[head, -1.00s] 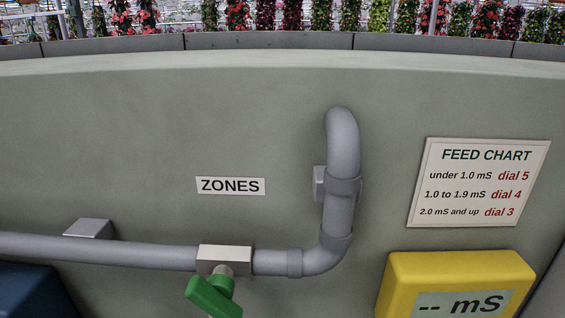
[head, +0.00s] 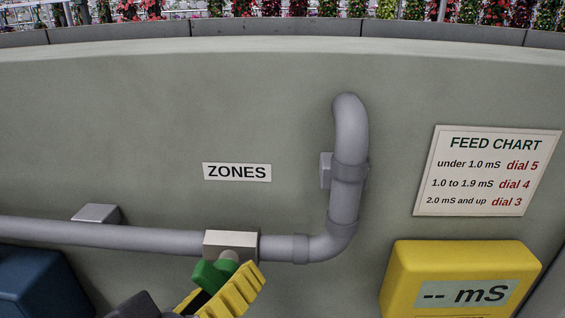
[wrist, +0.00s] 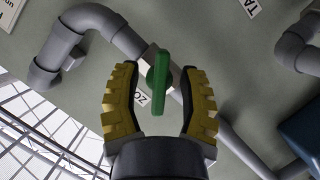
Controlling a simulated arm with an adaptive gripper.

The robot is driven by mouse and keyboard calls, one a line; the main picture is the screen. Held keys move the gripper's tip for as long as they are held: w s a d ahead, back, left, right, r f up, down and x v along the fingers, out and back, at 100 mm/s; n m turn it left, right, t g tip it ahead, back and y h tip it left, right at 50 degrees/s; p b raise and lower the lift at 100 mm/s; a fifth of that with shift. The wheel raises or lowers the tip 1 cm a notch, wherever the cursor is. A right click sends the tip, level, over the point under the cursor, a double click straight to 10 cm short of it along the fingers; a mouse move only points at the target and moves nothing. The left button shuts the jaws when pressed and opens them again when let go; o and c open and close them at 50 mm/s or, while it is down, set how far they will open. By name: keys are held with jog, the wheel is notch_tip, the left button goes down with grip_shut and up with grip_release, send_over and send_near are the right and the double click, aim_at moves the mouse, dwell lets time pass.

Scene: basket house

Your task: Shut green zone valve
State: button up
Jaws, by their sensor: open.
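The green valve handle (head: 209,275) sits on a pale valve block (head: 231,245) in the grey pipe, low in the head view. My gripper (wrist: 157,72) has its yellow ribbed fingers spread, one on each side of the green handle, which also shows in the wrist view (wrist: 159,85). I see gaps between the handle and both fingers there. The handle stands upright in that picture, at an angle to the slanting pipe. In the head view one yellow finger covers the handle's lower right part.
The grey pipe (head: 130,235) runs along the wall and bends up at right. A ZONES label (head: 237,172) is above the valve. A yellow meter (head: 400,280) and a feed chart (head: 490,170) are at right. A dark blue box (head: 40,282) is at lower left.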

grip_shut()
jog(key=shift+m+y, duration=0.4)
jog(key=shift+m, duration=0.2)
grip_release()
jog(key=v, duration=1.2)
jog(key=shift+r, duration=0.2)
